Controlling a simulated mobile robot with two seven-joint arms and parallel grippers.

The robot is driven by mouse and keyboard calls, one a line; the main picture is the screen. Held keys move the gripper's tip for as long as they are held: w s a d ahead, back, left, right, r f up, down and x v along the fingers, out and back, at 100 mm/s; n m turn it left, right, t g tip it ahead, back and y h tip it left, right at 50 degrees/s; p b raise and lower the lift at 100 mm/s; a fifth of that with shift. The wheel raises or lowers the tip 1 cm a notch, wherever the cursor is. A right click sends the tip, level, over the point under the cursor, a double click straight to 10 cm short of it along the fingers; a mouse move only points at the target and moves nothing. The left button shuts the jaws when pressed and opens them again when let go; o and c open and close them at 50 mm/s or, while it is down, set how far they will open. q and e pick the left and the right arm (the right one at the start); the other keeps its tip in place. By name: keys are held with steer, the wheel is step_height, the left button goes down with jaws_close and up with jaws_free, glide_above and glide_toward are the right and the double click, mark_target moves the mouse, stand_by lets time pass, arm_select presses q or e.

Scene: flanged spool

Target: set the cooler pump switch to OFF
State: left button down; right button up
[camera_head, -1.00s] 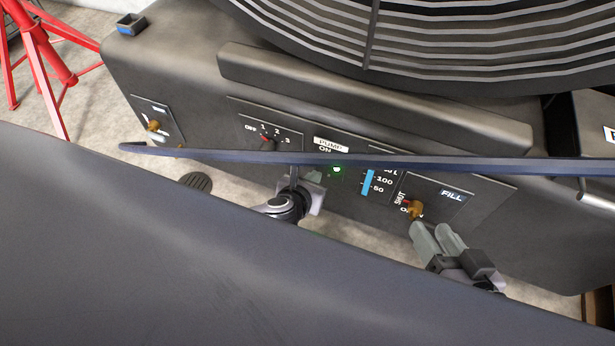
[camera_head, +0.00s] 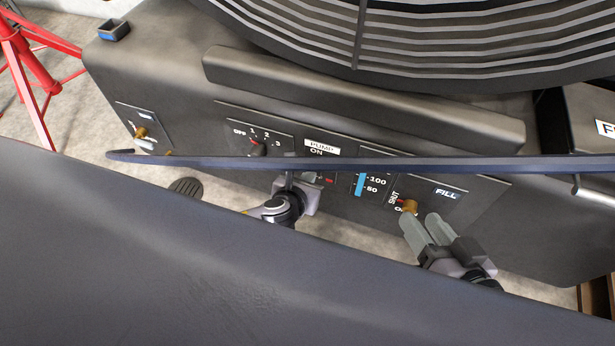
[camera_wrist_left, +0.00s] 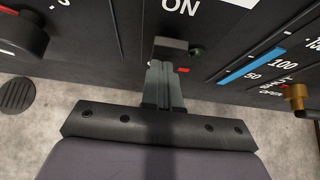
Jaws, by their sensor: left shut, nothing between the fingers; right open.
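The pump switch (camera_wrist_left: 170,47) is a dark block below the white ON mark in the left wrist view. A small red mark (camera_wrist_left: 183,70) shows beside its lower part, and the green lamp (camera_wrist_left: 197,50) to its right looks dark. My left gripper (camera_head: 289,180) is shut and empty. Its fingertips (camera_wrist_left: 165,66) are at the switch's lower edge; I cannot tell whether they touch. In the head view the PUMP label (camera_head: 322,145) shows, but a dark bar and my gripper mostly hide the switch. My right gripper (camera_head: 419,220) is open, just below a brass valve (camera_head: 409,206).
A dark blue bar (camera_head: 450,164) crosses in front of the panel. Left of the pump label is a rotary knob (camera_head: 257,149) marked with numbers. A blue level gauge (camera_head: 360,184) is to the right. A red stand (camera_head: 30,70) is at far left.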

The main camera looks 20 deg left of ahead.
arm_select(q)
steer(key=shift+w+r+p, duration=0.15)
steer(key=shift+r+p, duration=0.85)
steer(key=shift+p, duration=0.15)
arm_select(e)
steer(key=shift+r, duration=0.95)
steer(key=shift+d, duration=0.1)
